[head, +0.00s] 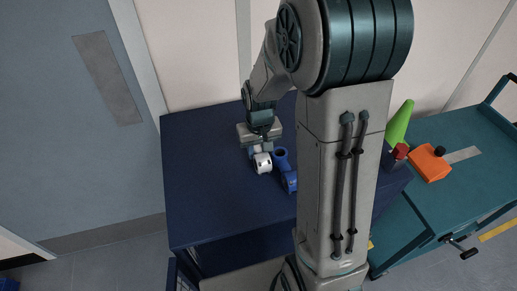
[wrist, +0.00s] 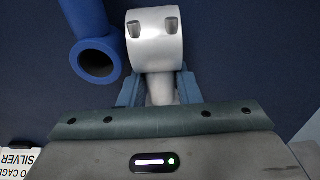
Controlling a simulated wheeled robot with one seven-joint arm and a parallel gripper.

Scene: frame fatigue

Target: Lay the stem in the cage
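A silver stem (wrist: 155,45), with a round clamp end and two dark bolt holes, shows at the top middle of the wrist view. In the head view it is the small white piece (head: 262,162) on the dark blue table. My gripper (wrist: 161,88) points down at it, with blue-grey fingers on both sides of its narrower neck and seemingly against it. A blue stem (wrist: 97,57) with an open round end lies to the left in the wrist view; in the head view it is just right of the silver one (head: 285,170). I cannot make out a cage.
A label (wrist: 18,160) reading "TO CAGE SILVER" is at the wrist view's lower left. A teal cart (head: 452,190) to the right carries an orange block (head: 429,163) and a green cone (head: 398,122). The dark table's (head: 200,180) left side is bare. My arm hides its right part.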

